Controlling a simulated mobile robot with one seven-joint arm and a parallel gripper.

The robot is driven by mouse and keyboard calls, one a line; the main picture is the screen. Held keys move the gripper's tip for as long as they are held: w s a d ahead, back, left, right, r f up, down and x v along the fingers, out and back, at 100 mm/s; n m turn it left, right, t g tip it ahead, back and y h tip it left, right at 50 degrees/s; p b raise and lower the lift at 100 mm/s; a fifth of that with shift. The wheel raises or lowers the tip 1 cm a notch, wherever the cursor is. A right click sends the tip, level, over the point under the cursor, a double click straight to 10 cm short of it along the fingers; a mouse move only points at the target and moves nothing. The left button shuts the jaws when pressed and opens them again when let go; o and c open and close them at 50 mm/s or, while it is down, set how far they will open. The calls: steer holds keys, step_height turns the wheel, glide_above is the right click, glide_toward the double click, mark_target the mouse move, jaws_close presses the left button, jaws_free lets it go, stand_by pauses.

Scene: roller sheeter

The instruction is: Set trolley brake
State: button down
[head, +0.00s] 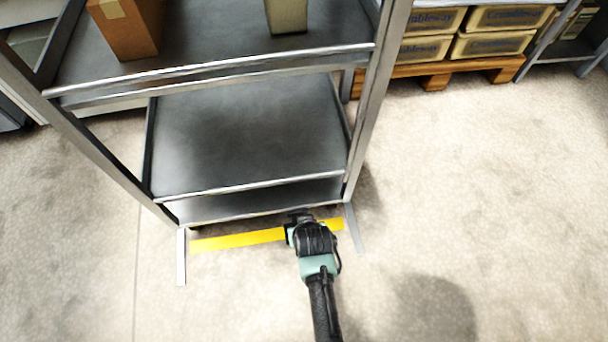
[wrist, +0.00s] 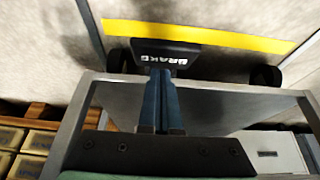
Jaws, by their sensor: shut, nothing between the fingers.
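The trolley (head: 250,135) is a grey metal frame with shelves, standing on the pale floor. Its brake pedal (wrist: 165,54) is a black plate marked "BRAKE", seen in the wrist view at the trolley's lower edge (wrist: 225,108). My gripper (wrist: 161,75) is shut and empty, its two fingers side by side. The fingertips overlap the pedal's near edge in the wrist view; I cannot tell whether they touch it. In the head view my gripper (head: 300,217) is low at the trolley's front right, and my arm hides the pedal there.
A yellow floor strip (head: 238,240) runs along the trolley's front between pale corner marks (head: 181,258). Dark casters (wrist: 265,76) show under the trolley. Boxes (head: 131,25) sit on its upper shelf. A wooden pallet (head: 437,72) with yellowish crates stands behind right. The floor at right is clear.

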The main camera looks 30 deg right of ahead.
steer(key=shift+s+a+f+b, duration=0.1)
steer(key=shift+f+b, duration=0.1)
steer(key=shift+f, duration=0.2)
steer(key=shift+s+f+b, duration=0.1)
steer(key=shift+f+b, duration=0.05)
steer(key=shift+f, duration=0.2)
steer(key=shift+s+f+t, duration=0.25)
steer(key=shift+f+t, duration=0.05)
steer(key=shift+t, duration=0.1)
steer(key=shift+s+a+f+t+h+b, duration=0.15)
steer(key=shift+s+f+t+b, duration=0.2)
steer(key=shift+f, duration=0.55)
steer(key=shift+s+a+f+t+h+b, duration=0.1)
steer(key=shift+s+f+t+b, duration=0.2)
steer(key=shift+f, duration=0.6)
steer(key=shift+s+a+f+t+h+b, duration=0.15)
steer(key=shift+s+f+t+b, duration=0.15)
steer(key=shift+f, duration=0.6)
steer(key=shift+s+f, duration=0.1)
steer(key=shift+f, duration=0.05)
